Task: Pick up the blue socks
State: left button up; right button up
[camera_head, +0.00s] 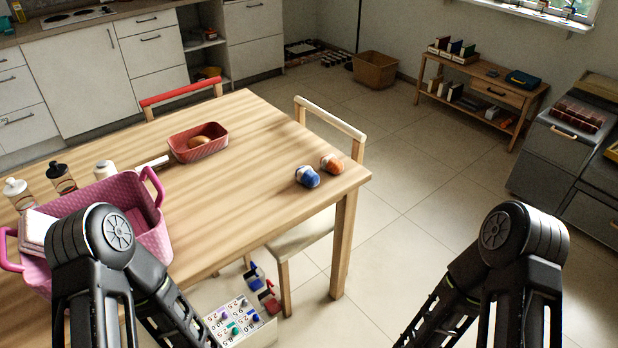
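A small rounded blue bundle with a pale end (307,176), which looks like the rolled blue socks, lies on the wooden table (250,150) near its right corner. A similar orange bundle (332,163) lies just beyond it to the right, close to the table edge. Both of my arms show at the bottom left and bottom right, bent, with their links running down out of the picture. Neither gripper is in view. Nothing touches the blue bundle except the table.
A pink basket (153,240) and several bottles (60,177) stand at the table's left. Chairs (330,128) stand by the table. A white box (240,325) with small coloured items is below its front edge. Floor right of the table is clear.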

aim_at(305, 175)
jog(key=i+j, duration=0.4)
jog(key=i+z, duration=0.1)
jog(key=z, duration=1.25)
